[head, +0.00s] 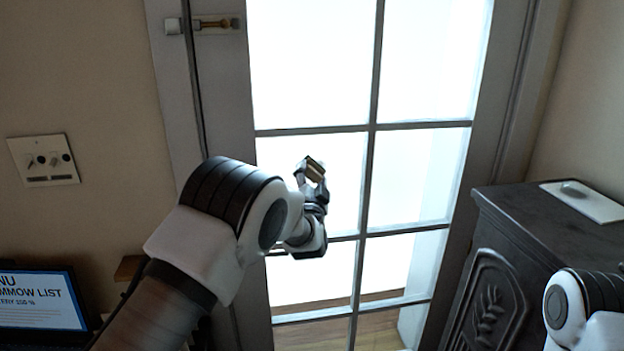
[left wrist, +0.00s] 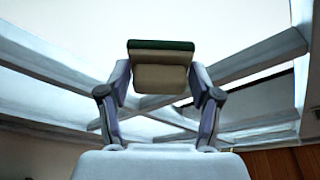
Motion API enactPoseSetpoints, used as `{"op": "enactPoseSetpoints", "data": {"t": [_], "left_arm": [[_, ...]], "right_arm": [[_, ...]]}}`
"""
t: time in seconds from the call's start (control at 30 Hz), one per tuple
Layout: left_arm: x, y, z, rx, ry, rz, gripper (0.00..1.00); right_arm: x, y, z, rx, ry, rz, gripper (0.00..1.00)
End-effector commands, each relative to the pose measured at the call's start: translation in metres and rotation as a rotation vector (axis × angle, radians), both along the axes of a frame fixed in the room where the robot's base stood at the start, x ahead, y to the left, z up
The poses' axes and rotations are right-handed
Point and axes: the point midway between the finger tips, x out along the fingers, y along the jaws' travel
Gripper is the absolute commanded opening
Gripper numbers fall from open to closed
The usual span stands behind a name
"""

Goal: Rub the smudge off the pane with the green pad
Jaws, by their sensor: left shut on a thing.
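My left gripper (head: 313,182) is shut on the pad (head: 315,169), in front of the left pane of the second row of the glazed door. In the left wrist view the pad (left wrist: 160,66) sits between the two fingers of my left gripper (left wrist: 160,80). It has a dark green layer on a beige body. The pane (head: 335,150) is bright white. I cannot make out a smudge on it. I cannot tell whether the pad touches the glass. My right arm shows at the lower right, but its gripper is out of view.
Grey bars (head: 368,185) divide the door's panes. A brass bolt (head: 215,23) is at the door's upper left. A dark carved cabinet (head: 505,235) stands at right with a white plate (head: 585,202) on top. A screen (head: 40,300) is at lower left, below a switch plate (head: 43,160).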

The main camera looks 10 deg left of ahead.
Motion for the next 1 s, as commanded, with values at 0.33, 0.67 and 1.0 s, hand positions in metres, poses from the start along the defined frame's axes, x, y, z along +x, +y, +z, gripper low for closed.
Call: {"op": "enactPoseSetpoints", "data": {"t": [0.33,0.67,1.0], "left_arm": [[0.006,0.003,0.0,-0.001,-0.002,0.0,0.2],[0.013,-0.01,0.0,0.001,-0.003,-0.001,0.2],[0.022,-0.034,-0.001,-0.001,-0.001,0.0,0.2]], "right_arm": [[0.0,0.0,-0.004,0.0,0.0,0.0,0.75],[0.0,0.0,-0.008,0.0,0.0,0.0,0.75],[0.0,0.0,-0.013,0.0,0.0,0.0,0.75]]}}
